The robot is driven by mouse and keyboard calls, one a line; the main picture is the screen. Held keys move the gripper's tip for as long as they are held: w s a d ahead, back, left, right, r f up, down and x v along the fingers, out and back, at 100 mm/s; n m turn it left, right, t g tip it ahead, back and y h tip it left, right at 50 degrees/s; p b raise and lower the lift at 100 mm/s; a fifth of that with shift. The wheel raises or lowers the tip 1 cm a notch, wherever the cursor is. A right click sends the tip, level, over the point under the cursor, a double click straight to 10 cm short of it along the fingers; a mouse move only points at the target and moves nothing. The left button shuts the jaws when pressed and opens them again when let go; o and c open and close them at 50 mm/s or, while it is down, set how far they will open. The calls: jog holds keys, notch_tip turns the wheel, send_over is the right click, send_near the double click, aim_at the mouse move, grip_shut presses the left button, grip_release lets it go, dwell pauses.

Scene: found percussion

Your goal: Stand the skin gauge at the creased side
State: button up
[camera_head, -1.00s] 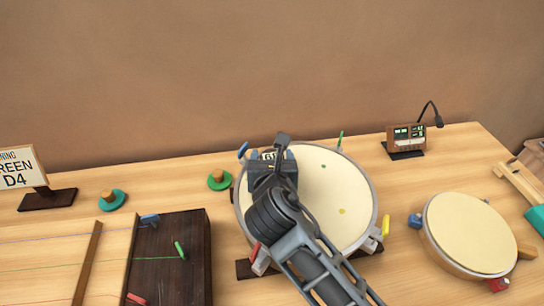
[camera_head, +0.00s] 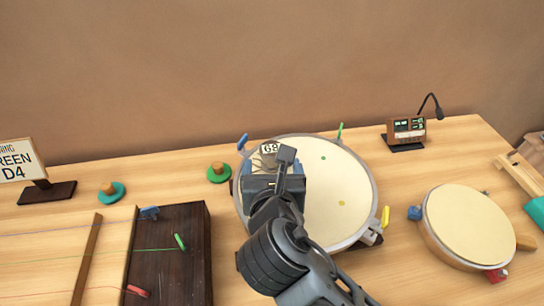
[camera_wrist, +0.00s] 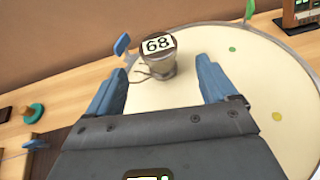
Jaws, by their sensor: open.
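The skin gauge (camera_wrist: 158,58) is a small grey-brown pot with a white "68" label on its slanted top. It stands upright on the cream skin of the large drum (camera_wrist: 185,120), near the rim by the blue peg. In the head view, the gauge (camera_head: 269,149) shows at the drum's far left, partly hidden by my wrist. Thin dark lines lie on the skin beside its left foot; I cannot tell whether they are creases. My gripper (camera_wrist: 163,82) is open, its blue fingers on the near side, left and right of the gauge, with clear space between. It also shows in the head view (camera_head: 272,168).
Blue (camera_head: 242,142), green (camera_head: 339,131) and yellow (camera_head: 385,216) pegs stand around the drum rim. A smaller drum (camera_head: 468,227) is at right, a microphone box (camera_head: 409,130) behind. A stringed board (camera_head: 165,255) and sign (camera_head: 17,161) are at left. Green and yellow dots mark the skin.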

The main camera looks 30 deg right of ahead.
jog(key=shift+v, duration=1.35)
